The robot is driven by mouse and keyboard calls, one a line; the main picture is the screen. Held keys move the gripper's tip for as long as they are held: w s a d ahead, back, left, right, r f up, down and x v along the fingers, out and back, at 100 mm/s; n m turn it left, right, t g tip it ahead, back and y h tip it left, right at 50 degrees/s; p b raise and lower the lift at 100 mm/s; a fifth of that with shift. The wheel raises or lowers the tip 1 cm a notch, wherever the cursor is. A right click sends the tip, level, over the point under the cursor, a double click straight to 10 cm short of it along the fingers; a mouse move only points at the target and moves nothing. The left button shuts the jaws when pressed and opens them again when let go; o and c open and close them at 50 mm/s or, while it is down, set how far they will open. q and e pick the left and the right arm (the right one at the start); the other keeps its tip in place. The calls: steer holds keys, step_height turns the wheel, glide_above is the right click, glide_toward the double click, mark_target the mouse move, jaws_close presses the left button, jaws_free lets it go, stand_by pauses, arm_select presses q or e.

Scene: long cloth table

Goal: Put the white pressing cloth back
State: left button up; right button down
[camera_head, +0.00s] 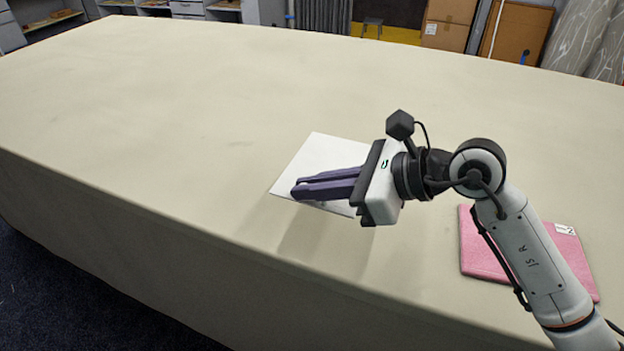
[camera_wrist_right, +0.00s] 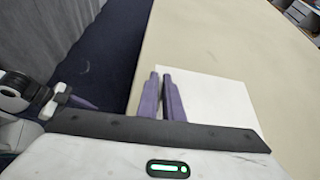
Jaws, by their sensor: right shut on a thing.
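The white pressing cloth (camera_head: 325,152) is a flat white sheet in the middle of the head view. My right gripper (camera_head: 296,188) is shut on its near edge, with the purple fingers close together. A soft shadow on the table in front suggests that the cloth is held above the surface. In the right wrist view the cloth (camera_wrist_right: 222,98) reaches out past the fingers (camera_wrist_right: 162,76), which hide part of it. My left gripper (camera_wrist_right: 80,101) shows small at the left edge of the right wrist view; whether it is open is unclear.
The long beige cloth table (camera_head: 200,110) is mostly bare, with wide free room to the left and behind. A pink folded cloth or pad (camera_head: 482,245) with a white label lies at the right, partly behind my right arm. The table's front edge is close.

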steer(key=b, duration=0.5)
glide_above(312, 240)
step_height(312, 240, down, 6)
steer(key=shift+f, duration=0.65)
steer(key=shift+f+b, duration=0.75)
steer(key=shift+f, duration=0.1)
steer(key=shift+f, duration=0.25)
steer(key=shift+f+b, duration=0.35)
steer(key=shift+b, duration=0.15)
steer(key=c, duration=1.8)
jaws_free()
steer(key=shift+r, duration=0.1)
steer(key=shift+c, duration=0.2)
